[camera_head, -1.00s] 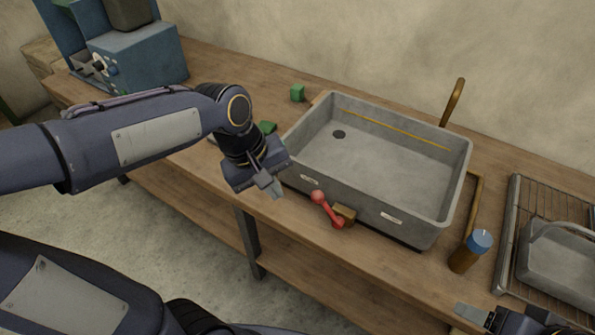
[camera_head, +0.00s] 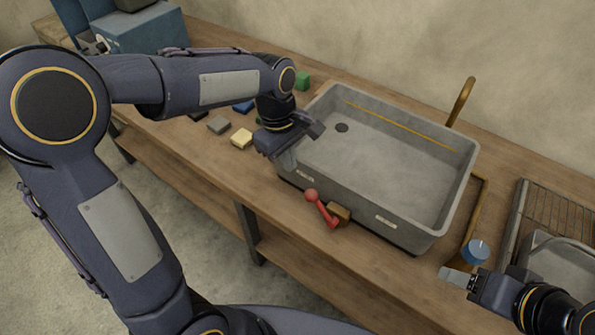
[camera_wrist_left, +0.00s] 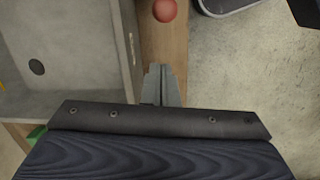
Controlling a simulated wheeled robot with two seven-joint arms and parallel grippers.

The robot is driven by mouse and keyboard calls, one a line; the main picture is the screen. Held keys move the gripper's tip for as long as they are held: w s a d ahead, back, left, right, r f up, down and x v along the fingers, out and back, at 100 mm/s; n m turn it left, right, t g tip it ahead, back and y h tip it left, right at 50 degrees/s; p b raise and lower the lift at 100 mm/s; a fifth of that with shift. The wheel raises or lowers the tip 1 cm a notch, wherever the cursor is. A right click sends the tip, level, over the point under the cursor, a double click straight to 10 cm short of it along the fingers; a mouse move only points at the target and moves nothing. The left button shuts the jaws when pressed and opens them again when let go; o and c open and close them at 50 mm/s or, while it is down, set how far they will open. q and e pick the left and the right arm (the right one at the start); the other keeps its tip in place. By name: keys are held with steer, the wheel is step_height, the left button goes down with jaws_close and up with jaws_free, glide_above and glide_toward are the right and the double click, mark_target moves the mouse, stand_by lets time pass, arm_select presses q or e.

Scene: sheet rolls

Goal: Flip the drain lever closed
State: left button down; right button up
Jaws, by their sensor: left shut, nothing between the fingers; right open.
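The drain lever (camera_head: 321,209) is red with a round knob, mounted on a small brown block (camera_head: 338,212) at the front wall of the grey sink basin (camera_head: 392,215). Its knob end tilts up to the left. In the left wrist view the red knob (camera_wrist_left: 164,10) shows at the top, beyond the fingertips. My left gripper (camera_head: 289,163) is shut and empty, above the basin's front left corner, up and left of the knob and apart from it; it also shows in the left wrist view (camera_wrist_left: 160,85). My right gripper (camera_head: 456,277) is at the lower right, by a blue-capped bottle.
The blue-capped bottle (camera_head: 475,251) stands right of the basin, next to a wire rack (camera_head: 551,210). Several coloured blocks, one yellow (camera_head: 241,138), lie left of the basin. A brass faucet (camera_head: 461,102) rises behind it. The bench front left of the lever is clear.

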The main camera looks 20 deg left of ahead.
arm_select(q)
steer(key=s+d+f+p, duration=0.1)
steer(key=d+f, duration=0.3)
steer(key=f, duration=0.3)
steer(key=shift+s+d, duration=0.2)
steer(key=shift+s, duration=0.2)
steer(key=shift+d, duration=0.1)
